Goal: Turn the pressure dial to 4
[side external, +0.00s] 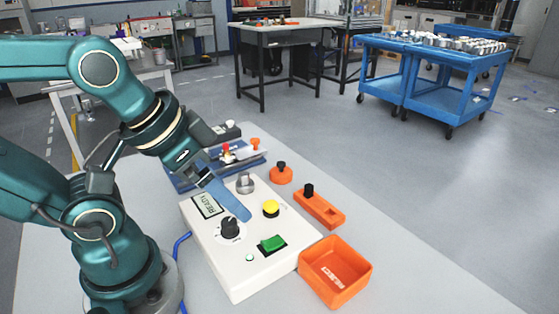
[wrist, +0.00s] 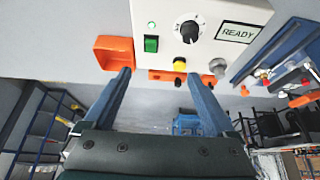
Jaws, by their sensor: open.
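A black dial (side external: 230,228) with a white pointer mark and a ring of scale marks sits on the cream control box (side external: 232,277). The dial also shows near the top of the wrist view (wrist: 189,29); its numbers are too small to read. The box's display (side external: 207,205) reads READY in the wrist view (wrist: 238,33). My gripper (side external: 238,206) is above the box, its blue fingers apart and empty. In the wrist view the gripper (wrist: 158,75) points past the dial, apart from it. The side view partly hides the second finger.
The box also carries a green switch (side external: 272,243), a yellow button (side external: 271,208) and a grey knob (side external: 245,183). An orange bin (side external: 335,270) and orange-based parts (side external: 319,210) stand to its right. A blue tray with parts (side external: 180,182) lies behind. The front right tabletop is clear.

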